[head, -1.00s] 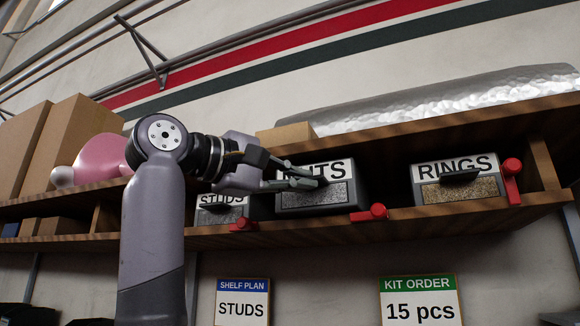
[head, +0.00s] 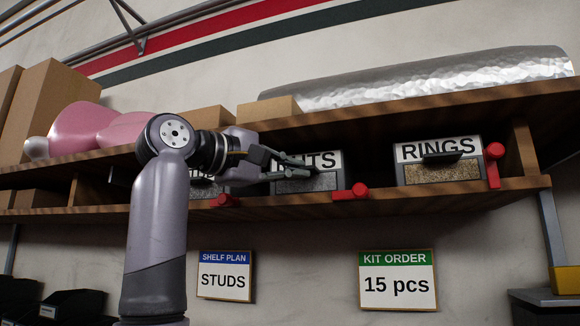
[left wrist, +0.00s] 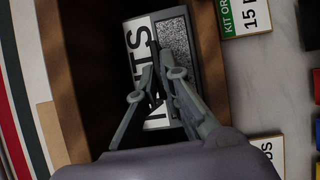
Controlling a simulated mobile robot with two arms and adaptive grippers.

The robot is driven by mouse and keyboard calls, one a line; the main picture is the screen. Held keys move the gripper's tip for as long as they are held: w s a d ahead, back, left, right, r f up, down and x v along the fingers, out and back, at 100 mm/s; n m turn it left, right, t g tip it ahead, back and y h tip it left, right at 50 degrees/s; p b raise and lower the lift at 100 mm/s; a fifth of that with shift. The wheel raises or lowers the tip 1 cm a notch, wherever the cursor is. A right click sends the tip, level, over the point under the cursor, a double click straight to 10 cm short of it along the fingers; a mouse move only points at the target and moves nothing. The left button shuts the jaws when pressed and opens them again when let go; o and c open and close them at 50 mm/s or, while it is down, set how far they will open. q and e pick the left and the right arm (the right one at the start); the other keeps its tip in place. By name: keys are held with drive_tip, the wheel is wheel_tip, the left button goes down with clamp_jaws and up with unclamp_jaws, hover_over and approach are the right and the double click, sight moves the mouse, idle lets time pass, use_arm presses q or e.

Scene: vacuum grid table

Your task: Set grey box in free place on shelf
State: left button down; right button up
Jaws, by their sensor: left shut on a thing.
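The grey box (head: 322,183) sits in a bay of the wooden shelf (head: 400,202), its front near the shelf's front edge. In the left wrist view, the fingers (left wrist: 160,80) close in front of the label and the speckled window of the box (left wrist: 176,42). My right gripper is not in view.
The RINGS bin (head: 440,172) stands to the right, with an upright red lever (head: 494,165) beside it. A lowered red lever (head: 350,192) lies at the shelf edge by the grey box. Another bin (head: 207,190) is left, partly behind my arm. Signs hang below.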

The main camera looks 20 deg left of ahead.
use_arm(q)
drive_tip(key=shift+s+r, duration=0.1)
drive_tip(key=shift+r, duration=0.05)
drive_tip(key=c, duration=1.7)
unclamp_jaws()
drive_tip(key=v, duration=1.2)
drive_tip(key=shift+d, duration=0.1)
